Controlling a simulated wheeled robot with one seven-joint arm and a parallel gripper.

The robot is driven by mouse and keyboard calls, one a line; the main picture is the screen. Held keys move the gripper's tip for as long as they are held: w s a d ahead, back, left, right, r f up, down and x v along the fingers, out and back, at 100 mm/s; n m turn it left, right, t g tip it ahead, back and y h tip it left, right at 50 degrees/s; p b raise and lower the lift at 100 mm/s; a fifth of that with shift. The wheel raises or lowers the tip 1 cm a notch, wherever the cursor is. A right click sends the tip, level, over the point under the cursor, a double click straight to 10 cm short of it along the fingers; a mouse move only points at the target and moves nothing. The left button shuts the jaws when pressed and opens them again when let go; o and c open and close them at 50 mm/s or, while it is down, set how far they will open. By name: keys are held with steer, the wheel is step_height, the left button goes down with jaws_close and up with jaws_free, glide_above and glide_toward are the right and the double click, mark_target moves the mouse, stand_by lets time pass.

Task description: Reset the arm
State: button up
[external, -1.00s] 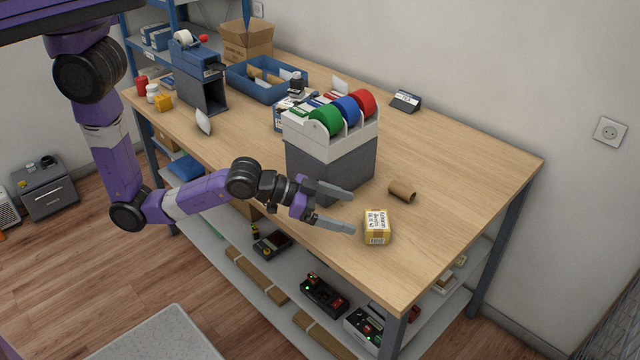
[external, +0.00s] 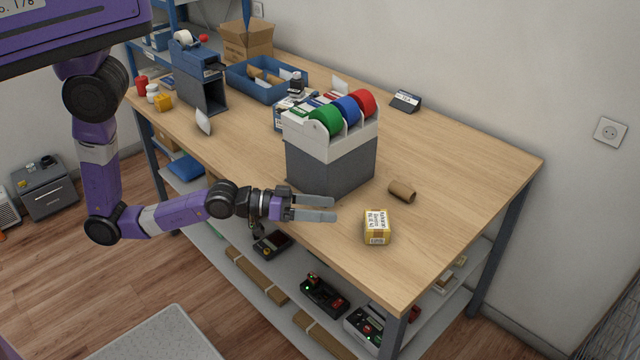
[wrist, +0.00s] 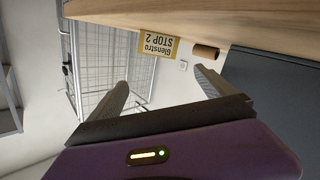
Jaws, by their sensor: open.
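My gripper (external: 334,209) is open and empty at the front edge of the counter. It points right, in front of the grey tape holder (external: 335,163). A yellow labelled box (external: 377,227) stands on the counter to the right of the fingertips, apart from them. In the wrist view my gripper's two fingers (wrist: 163,85) are spread with nothing between them. The yellow box (wrist: 159,43) and the brown cardboard tube (wrist: 206,51) show upside down beyond them.
The wooden counter (external: 463,178) is clear at the right. The tube lies behind the yellow box. A blue tray (external: 262,92) and a dark dispenser (external: 200,88) stand at the back left. A lower shelf (external: 232,255) holds several devices.

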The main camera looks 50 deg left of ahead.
steer(key=a+n+t, duration=0.1)
steer(key=a, duration=0.1)
steer(key=s+a+n+t+b, duration=0.1)
steer(key=a+n, duration=0.1)
steer(key=shift+s, duration=0.15)
steer(key=a, duration=0.2)
steer(key=a+y+p, duration=0.1)
steer(key=a, duration=0.2)
steer(key=a+f+n+t+y+p, duration=0.1)
steer(key=a, duration=0.2)
steer(key=shift+s+a+f, duration=0.1)
steer(key=shift+s+a, duration=0.15)
steer(key=shift+s, duration=0.15)
steer(key=s+a+y, duration=0.1)
steer(key=a, duration=0.2)
steer(key=s+a+y+p, duration=0.1)
steer(key=a, duration=0.2)
steer(key=s+a+y, duration=0.1)
steer(key=a, duration=0.2)
steer(key=shift+f+t+y, duration=0.3)
steer(key=shift+f+t, duration=0.1)
steer(key=s+a+r+y+p, duration=0.3)
steer(key=s+a+y, duration=0.3)
steer(key=s+a, duration=0.5)
steer(key=a, duration=0.3)
steer(key=shift+s+a+r+g+p, duration=0.3)
steer(key=shift+s+r+g+p, duration=0.05)
steer(key=shift+g, duration=0.05)
